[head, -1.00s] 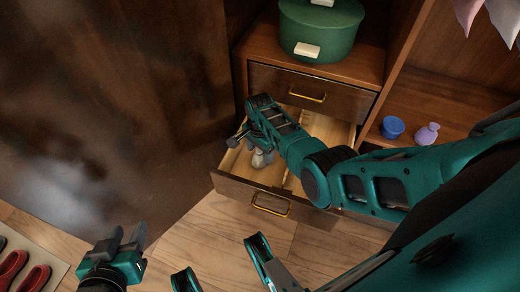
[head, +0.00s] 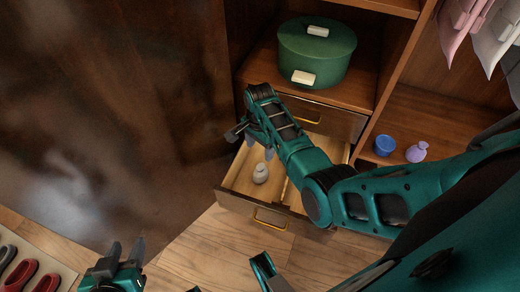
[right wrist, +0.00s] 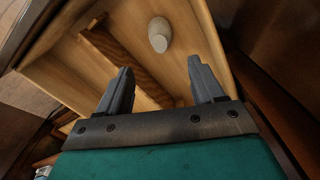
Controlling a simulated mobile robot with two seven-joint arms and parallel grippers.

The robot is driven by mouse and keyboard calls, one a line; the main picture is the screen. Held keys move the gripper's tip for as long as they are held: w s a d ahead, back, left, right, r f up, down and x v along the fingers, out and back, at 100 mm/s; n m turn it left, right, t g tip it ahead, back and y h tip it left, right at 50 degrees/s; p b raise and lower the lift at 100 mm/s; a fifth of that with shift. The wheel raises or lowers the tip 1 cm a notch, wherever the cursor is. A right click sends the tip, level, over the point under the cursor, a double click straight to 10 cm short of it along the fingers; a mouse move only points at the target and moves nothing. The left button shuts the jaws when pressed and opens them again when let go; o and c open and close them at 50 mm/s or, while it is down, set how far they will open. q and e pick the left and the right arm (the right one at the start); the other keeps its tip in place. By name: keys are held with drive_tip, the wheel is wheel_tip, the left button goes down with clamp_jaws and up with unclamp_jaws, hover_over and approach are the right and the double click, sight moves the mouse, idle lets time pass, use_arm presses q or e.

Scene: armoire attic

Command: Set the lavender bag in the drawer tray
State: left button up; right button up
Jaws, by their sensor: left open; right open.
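A small pale grey bag (head: 261,173) with a narrow neck stands in the left compartment of the open drawer (head: 236,203). It also shows in the right wrist view (right wrist: 159,36), apart from the fingers. A lavender-coloured pouch (head: 416,152) sits on the shelf to the right; I cannot tell for sure which of the two is the task's bag. My right gripper (head: 252,143) is open and empty over the back left of the drawer, beyond the pale bag. My left gripper (head: 127,246) is open and empty, low at the left, away from the drawer.
A blue cup (head: 384,146) stands beside the lavender pouch. A green round box (head: 317,55) sits above a closed upper drawer (head: 338,121). A divider (right wrist: 125,65) splits the open drawer. Red shoes (head: 20,275) lie at lower left. Pink and white cloths hang at upper right.

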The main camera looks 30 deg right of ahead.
drive_tip(key=s+a+r+n+t, duration=0.1)
drive_tip(key=s+a+n+t, duration=0.1)
drive_tip(key=s+n+t, duration=0.75)
drive_tip(key=s+a+r+n+t+y, duration=0.1)
drive_tip(key=s+a+r+n+y, duration=0.2)
drive_tip(key=s+a+r+n, duration=0.3)
drive_tip(key=shift+s+a+r+n, duration=0.2)
drive_tip(key=shift+a+r+n, duration=0.15)
drive_tip(key=shift+r+n, duration=0.5)
drive_tip(key=shift+r, duration=0.2)
